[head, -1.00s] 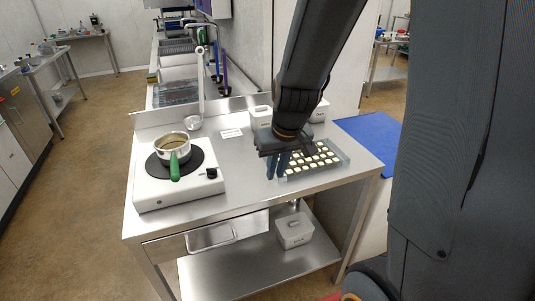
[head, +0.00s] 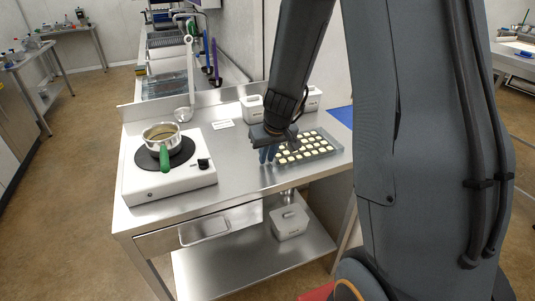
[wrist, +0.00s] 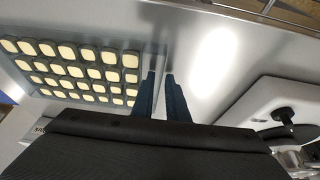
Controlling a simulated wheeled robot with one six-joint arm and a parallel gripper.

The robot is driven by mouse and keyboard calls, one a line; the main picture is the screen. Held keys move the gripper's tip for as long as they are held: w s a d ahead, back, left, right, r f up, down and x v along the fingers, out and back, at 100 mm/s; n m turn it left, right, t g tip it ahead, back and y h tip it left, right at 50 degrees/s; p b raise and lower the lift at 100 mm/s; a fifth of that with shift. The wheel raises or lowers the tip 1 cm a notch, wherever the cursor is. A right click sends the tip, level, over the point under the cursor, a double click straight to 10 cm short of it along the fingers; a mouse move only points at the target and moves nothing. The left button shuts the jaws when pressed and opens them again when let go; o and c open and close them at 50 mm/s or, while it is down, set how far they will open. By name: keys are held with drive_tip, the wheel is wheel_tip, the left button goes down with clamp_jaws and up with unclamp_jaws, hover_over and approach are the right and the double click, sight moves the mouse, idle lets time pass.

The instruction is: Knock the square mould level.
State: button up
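The square mould (head: 333,151) is a clear, shallow tray with rows of pale cream squares, lying on the steel table near its right end. It fills the upper left of the wrist view (wrist: 75,70). My gripper (head: 268,156) points down at the mould's left end in the head view. In the wrist view its two blue fingers (wrist: 160,80) are a small gap apart, close to the mould's end rim. I cannot tell whether they touch the rim. Nothing is visibly held. My wrist hides part of the mould's left and back in the head view.
A white hotplate (head: 170,182) with a green-handled pot (head: 161,136) stands at the table's left. Grey lidded boxes (head: 252,108) stand behind the mould, with a small white card (head: 223,124) nearby. The table's middle (head: 232,155) is clear.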

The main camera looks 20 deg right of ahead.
drive_tip(key=shift+c, duration=0.4)
clamp_jaws()
drive_tip(key=shift+r, duration=0.1)
idle(1.1)
drive_tip(key=shift+r+p, duration=1.5)
drive_tip(key=shift+p, duration=0.1)
